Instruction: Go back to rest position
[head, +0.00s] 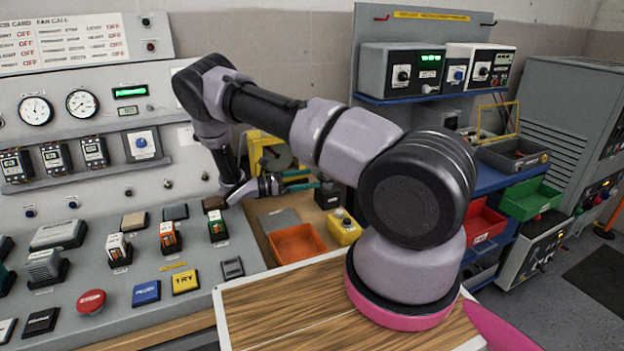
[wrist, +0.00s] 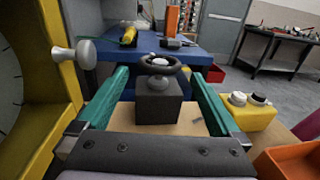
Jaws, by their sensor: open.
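My gripper (wrist: 160,75) is open, with its two green fingers spread apart in the wrist view. Between and beyond the fingers stands a dark block with a round black handwheel (wrist: 158,88) on top; I cannot tell whether the fingers touch it. In the head view my gripper (head: 297,181) points right, low over the bench behind my arm. The dark block (head: 327,196) shows just right of the fingertips. My arm reaches left and then down from its pink-ringed base, hiding part of the bench.
A yellow-framed gauge (head: 262,150) stands close beside the gripper. A yellow button box (head: 343,228) and an orange tray (head: 297,244) lie nearby. The sloped control panel (head: 75,285) fills the left; a blue shelf rack (head: 490,178) stands right. The wooden top (head: 290,315) is clear.

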